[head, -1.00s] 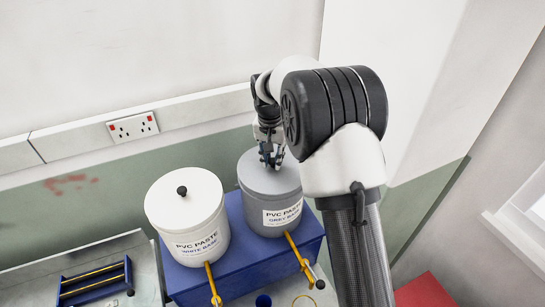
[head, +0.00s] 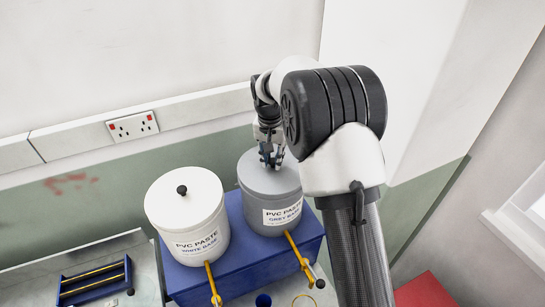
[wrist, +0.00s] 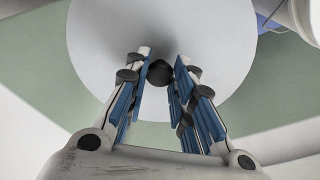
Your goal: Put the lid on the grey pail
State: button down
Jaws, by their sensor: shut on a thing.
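The grey pail (head: 281,217), labelled PVC PASTE GREY BASE, stands on a blue block. Its round grey lid (head: 287,181) lies level across the pail's top, with no clear gap showing; I cannot tell whether it is fully seated. My gripper (head: 271,163) points down over the lid from above. In the wrist view, my gripper's blue-padded fingers (wrist: 161,78) are shut on the lid's dark round knob (wrist: 160,73). The pale lid disc (wrist: 220,45) fills the upper middle there and hides the pail. In the head view the fingers hide the knob.
A white pail (head: 205,240) with a black-knobbed lid (head: 180,207) stands close on the left. Both pails rest on the blue block (head: 250,262), with yellow-handled fittings (head: 298,250) in front. A blue rack (head: 95,283) lies at lower left. The wall is close behind.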

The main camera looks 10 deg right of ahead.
jog(key=c, duration=1.3)
grip_release()
jog(key=o, duration=0.5)
jog(key=shift+r, duration=0.1)
jog(key=shift+r+p, duration=2.5)
jog(key=shift+r, duration=0.95)
jog(key=shift+c, duration=0.4)
